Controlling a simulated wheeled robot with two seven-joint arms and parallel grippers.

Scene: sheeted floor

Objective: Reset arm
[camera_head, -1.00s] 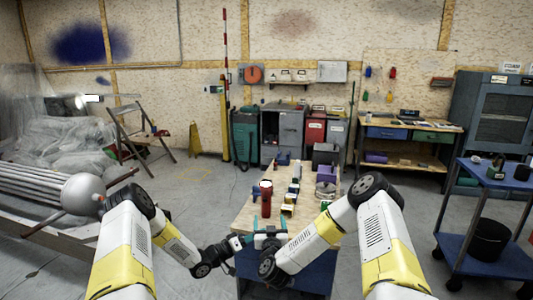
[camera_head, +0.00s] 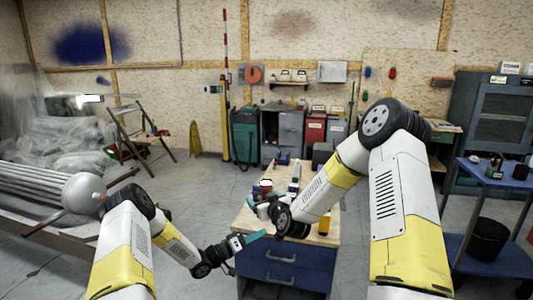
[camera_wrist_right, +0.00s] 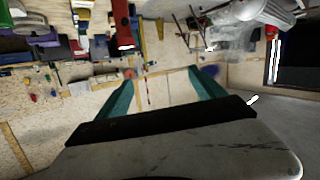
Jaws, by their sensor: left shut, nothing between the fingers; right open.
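My left gripper (camera_head: 256,236) is shut and empty, its teal fingers at the front left edge of the wooden-topped workbench (camera_head: 318,236). My right gripper (camera_head: 261,201) reaches in from the right above the bench and is higher in the picture than the left one. In the right wrist view its two teal fingers (camera_wrist_right: 162,82) stand wide apart with nothing between them. The right forearm hides much of the bench top.
A red item (camera_head: 266,184) stands on the bench behind my right gripper, partly hidden. Several small things lie farther back. Blue drawers (camera_head: 283,268) are under the bench top. A blue cart (camera_head: 505,255) stands at right.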

